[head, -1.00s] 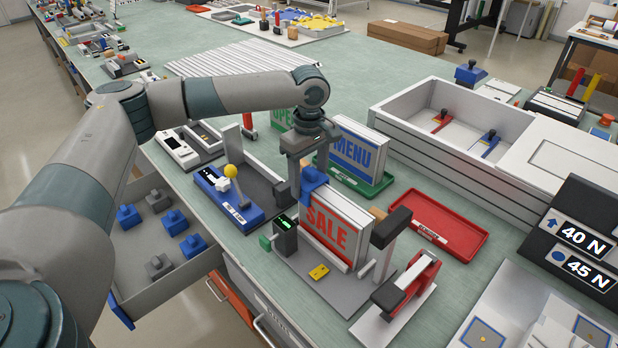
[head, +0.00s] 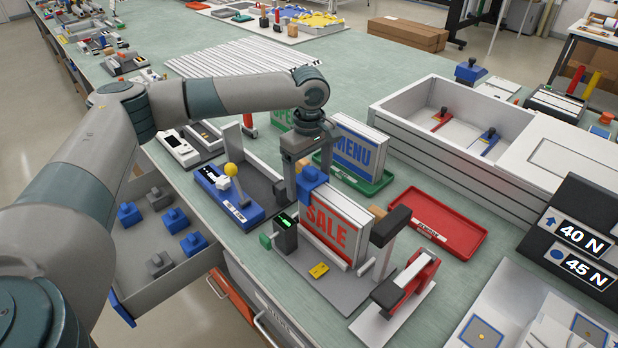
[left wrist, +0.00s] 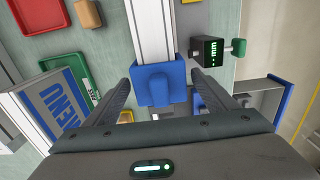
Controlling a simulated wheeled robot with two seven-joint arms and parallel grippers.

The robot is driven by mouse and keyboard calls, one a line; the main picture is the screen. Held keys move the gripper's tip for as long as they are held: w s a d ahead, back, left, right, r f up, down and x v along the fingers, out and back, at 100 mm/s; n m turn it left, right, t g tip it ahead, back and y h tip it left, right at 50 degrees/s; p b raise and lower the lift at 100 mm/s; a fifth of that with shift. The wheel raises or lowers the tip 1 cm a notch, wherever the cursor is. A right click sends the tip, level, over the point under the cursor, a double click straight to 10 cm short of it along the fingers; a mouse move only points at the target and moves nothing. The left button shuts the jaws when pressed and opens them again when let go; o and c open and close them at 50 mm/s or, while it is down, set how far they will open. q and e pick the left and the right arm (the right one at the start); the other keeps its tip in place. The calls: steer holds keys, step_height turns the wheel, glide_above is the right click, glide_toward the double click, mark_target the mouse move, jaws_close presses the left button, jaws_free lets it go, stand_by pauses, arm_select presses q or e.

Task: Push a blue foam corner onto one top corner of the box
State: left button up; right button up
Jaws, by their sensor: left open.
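The box, a white sign box marked SALE (head: 326,232), stands upright in a grey fixture on the bench. A blue foam corner (head: 311,181) sits at its top corner on the far left end; in the left wrist view the foam corner (left wrist: 158,88) covers the end of the white box edge (left wrist: 152,32). I cannot tell whether it is fully seated. My left gripper (head: 302,180) points down over this corner. In the left wrist view its fingers (left wrist: 160,82) are open, one on each side of the foam corner, with gaps visible. My right gripper is out of view.
A drawer (head: 158,262) at the left holds several blue and grey foam corners. A MENU box (head: 358,152) stands in a green tray behind. A red tray (head: 437,222) lies to the right.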

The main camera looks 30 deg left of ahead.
arm_select(q)
steer(key=shift+r+b, duration=0.3)
steer(key=shift+r, duration=0.65)
step_height(320, 180, up, 16)
steer(key=b, duration=0.3)
steer(key=shift+f, duration=0.25)
